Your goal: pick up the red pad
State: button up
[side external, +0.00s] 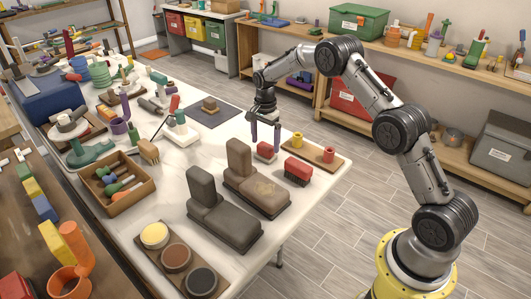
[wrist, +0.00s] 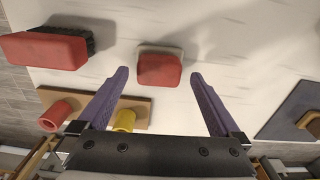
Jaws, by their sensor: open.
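The red pad (side external: 265,150) is a small red block with a pale base, lying on the white tabletop near the table's right edge. In the wrist view the pad (wrist: 159,69) shows between and just ahead of my fingertips, with a gap on each side. My gripper (side external: 265,145) has purple fingers pointing down over the pad; it is open and empty. In the wrist view my gripper (wrist: 159,74) has its fingers spread wider than the pad. I cannot tell how far the fingertips are above the table.
A red brush with dark bristles (side external: 298,171) lies close to the pad; it also shows in the wrist view (wrist: 43,51). A wooden board (side external: 314,154) with yellow and red pegs is nearby. Two dark boot-like forms (side external: 262,192) stand in front. A dark mat (side external: 198,118) lies beyond.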

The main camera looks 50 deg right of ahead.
aim_at(265, 145)
notch_tip(265, 145, down, 4)
jog(key=shift+f, duration=0.15)
jog(key=shift+c, duration=0.2)
jog(key=c, duration=1.1)
